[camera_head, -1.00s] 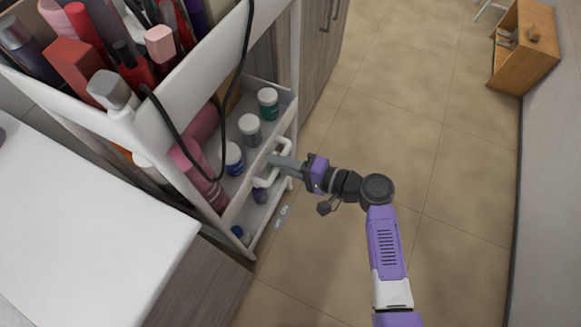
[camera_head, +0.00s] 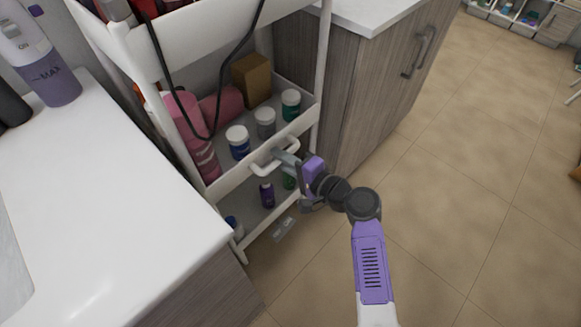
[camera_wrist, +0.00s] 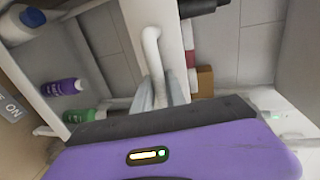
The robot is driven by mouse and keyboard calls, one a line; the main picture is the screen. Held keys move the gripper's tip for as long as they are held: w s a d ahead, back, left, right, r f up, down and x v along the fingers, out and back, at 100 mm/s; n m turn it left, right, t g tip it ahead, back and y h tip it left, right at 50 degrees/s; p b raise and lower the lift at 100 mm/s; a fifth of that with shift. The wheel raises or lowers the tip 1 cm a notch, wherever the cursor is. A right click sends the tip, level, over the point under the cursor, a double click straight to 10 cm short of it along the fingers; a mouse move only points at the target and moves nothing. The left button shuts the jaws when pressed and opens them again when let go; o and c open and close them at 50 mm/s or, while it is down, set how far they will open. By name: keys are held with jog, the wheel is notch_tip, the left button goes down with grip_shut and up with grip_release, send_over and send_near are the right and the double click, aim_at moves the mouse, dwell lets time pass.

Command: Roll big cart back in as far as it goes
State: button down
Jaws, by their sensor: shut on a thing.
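The big cart (camera_head: 240,185) is a tall white shelf unit standing in the gap between two cabinets, its front end facing my arm. My gripper (camera_head: 284,158) is shut on the white handle (camera_head: 262,168) at the front of its middle shelf. In the wrist view the handle (camera_wrist: 151,45) runs down between my fingers (camera_wrist: 160,92). The cart's shelves hold pink bottles (camera_head: 190,125), several white-capped jars (camera_head: 265,122), a brown box (camera_head: 252,78) and a purple bottle (camera_head: 267,193). The cart's far end is hidden.
A white counter (camera_head: 110,200) over a grey wood cabinet (camera_head: 205,295) stands close on the left. Another wood cabinet (camera_head: 375,90) with grey handles (camera_head: 420,50) stands close on the right. A black cable (camera_head: 185,105) hangs across the cart. The tiled floor (camera_head: 450,180) is open at right.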

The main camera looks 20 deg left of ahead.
jog(key=shift+w+a, duration=0.15)
jog(key=shift+a, duration=0.25)
jog(key=c, duration=1.4)
grip_release()
jog(key=shift+o, duration=0.2)
jog(key=p+v, duration=0.1)
jog(key=v, duration=0.6)
jog(key=shift+d, duration=0.4)
